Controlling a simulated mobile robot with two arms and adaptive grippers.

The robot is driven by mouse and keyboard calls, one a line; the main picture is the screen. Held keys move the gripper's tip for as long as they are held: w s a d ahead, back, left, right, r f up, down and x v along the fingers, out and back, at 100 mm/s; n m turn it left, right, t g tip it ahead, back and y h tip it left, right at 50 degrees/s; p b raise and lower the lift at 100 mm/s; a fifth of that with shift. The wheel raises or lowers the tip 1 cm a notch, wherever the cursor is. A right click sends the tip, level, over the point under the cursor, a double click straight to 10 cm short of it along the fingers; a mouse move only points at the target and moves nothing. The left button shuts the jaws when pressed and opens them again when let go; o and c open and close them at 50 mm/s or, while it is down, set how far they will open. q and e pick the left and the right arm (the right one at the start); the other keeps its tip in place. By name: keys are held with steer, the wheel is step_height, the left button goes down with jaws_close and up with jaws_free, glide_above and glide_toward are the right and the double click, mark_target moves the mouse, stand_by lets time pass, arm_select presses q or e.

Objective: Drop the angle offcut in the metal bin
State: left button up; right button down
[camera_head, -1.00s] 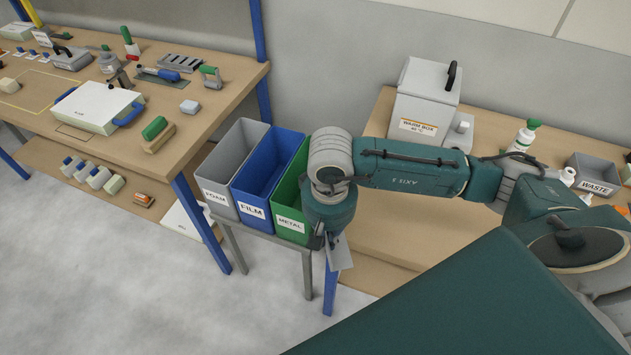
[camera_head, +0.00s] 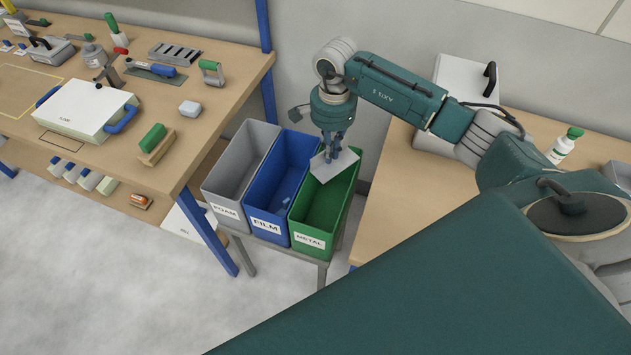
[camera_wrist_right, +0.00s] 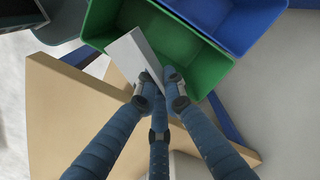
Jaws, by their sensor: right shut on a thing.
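The angle offcut (camera_head: 336,169) is a pale grey metal piece. My right gripper (camera_head: 334,150) is shut on it and holds it above the back part of the green metal bin (camera_head: 322,211), with one corner reaching toward the blue bin's edge. The bin's front label reads METAL. In the right wrist view the offcut (camera_wrist_right: 133,55) sits at the fingertips (camera_wrist_right: 160,84), in front of the green bin (camera_wrist_right: 188,50). My left gripper is not in view.
The blue FILM bin (camera_head: 277,192) and grey FOAM bin (camera_head: 238,167) stand left of the green bin on a low stand. A workbench (camera_head: 215,112) with tools is at the left. Another bench (camera_head: 410,195) with a white box (camera_head: 462,80) is at the right.

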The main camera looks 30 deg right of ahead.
steer(key=shift+w, duration=0.2)
steer(key=shift+s+f, duration=0.1)
steer(key=shift+s, duration=0.1)
steer(key=shift+s+f+b, duration=0.45)
steer(key=shift+s+b, duration=0.05)
steer(key=shift+s, duration=0.1)
step_height(320, 180, down, 2)
steer(key=shift+f+b, duration=0.1)
steer(key=shift+b, duration=0.4)
steer(key=shift+w+f+b, duration=0.25)
steer(key=shift+f+b, duration=0.15)
steer(key=shift+f, duration=0.6)
steer(key=c, duration=1.8)
jaws_free()
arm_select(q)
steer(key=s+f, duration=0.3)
arm_select(e)
step_height(320, 180, up, 12)
steer(key=shift+s, duration=0.15)
